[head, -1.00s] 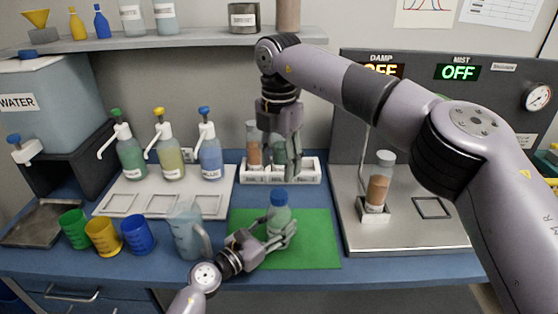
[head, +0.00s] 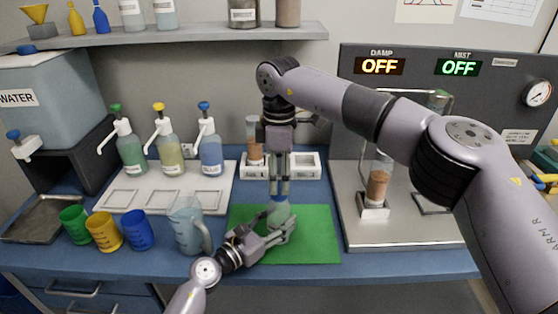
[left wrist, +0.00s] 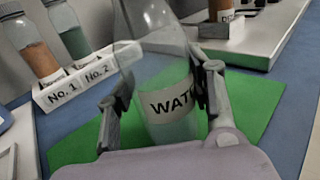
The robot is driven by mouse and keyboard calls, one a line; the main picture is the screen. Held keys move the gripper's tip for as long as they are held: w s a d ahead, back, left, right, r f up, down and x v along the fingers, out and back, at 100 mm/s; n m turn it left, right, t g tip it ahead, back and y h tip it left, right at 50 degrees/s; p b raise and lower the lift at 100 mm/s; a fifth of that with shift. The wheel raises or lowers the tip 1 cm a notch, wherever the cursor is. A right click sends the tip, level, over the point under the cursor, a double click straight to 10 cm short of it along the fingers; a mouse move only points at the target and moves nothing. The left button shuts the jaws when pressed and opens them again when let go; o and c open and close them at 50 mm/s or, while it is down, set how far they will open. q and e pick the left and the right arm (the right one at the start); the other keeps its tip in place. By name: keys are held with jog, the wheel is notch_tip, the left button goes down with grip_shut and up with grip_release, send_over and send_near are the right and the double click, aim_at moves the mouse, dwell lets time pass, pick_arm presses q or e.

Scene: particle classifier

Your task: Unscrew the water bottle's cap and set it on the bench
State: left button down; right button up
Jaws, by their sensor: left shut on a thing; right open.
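The clear water bottle (head: 279,214) stands upright on the green mat (head: 318,238). Its blue cap (head: 278,199) is on top. My left gripper (head: 276,231) is shut around the bottle's body from the front. The left wrist view shows the bottle (left wrist: 165,118) between the two fingers, with part of its label readable; the cap is outside that view. My right gripper (head: 279,192) points straight down over the bottle, open, with its fingertips at about the cap's height. Whether they touch the cap cannot be told.
A white rack (head: 308,166) with tubes stands behind the bottle, partly hidden by my right gripper. A clear jug (head: 186,228) and coloured cups stand left of the mat. A metal plate (head: 400,235) with a tube holder is at right. The mat's right side is clear.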

aim_at(279, 189)
jog(key=shift+f, duration=1.6)
